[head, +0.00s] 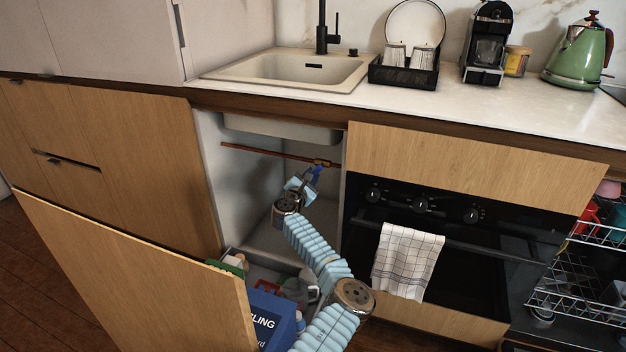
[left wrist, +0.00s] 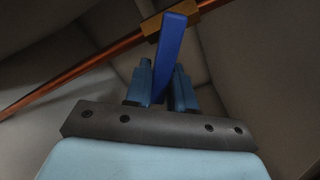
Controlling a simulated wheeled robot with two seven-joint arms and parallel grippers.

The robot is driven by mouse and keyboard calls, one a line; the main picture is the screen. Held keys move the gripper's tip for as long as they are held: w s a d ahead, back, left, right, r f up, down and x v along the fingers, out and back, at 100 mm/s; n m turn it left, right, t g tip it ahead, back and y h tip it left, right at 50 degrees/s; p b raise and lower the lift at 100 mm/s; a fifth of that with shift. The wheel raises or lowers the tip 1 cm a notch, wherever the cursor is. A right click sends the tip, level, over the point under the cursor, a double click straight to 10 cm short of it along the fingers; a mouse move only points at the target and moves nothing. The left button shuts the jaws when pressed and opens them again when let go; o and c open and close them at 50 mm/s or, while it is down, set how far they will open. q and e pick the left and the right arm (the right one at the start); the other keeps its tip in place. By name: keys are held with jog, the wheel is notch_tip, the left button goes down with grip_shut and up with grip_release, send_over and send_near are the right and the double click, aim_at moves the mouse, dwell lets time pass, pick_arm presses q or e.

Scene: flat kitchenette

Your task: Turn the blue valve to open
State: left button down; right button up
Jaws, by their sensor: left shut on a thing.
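The blue valve (head: 317,171) is a flat blue lever on a brass fitting of a copper pipe, inside the open cabinet under the sink. My left gripper (head: 303,185) reaches into the cabinet. In the left wrist view, my left gripper (left wrist: 162,88) has a finger on each side of the blue valve lever (left wrist: 169,58) and is shut on its lower part. The lever's upper end reaches the brass fitting (left wrist: 190,14) on the copper pipe (left wrist: 75,73). The lever is at an angle to the pipe, not in line with it. My right gripper is not in view.
The pulled-out cabinet front (head: 140,270) stands at the left, with a blue recycling box (head: 270,318) and several items behind it. The sink basin underside (head: 280,130) is above the pipe. The oven (head: 440,250) with a hanging towel (head: 406,260) is to the right.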

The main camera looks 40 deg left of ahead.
pick_arm(q)
jog(key=shift+a+r+m, duration=0.1)
jog(key=shift+a+m, duration=0.05)
jog(key=shift+m, duration=0.25)
jog(key=c, duration=1)
grip_release()
jog(key=shift+c, duration=0.2)
jog(key=shift+s, duration=0.15)
jog(key=v, duration=1.3)
jog(key=shift+s, duration=0.3)
jog(key=shift+c, duration=0.2)
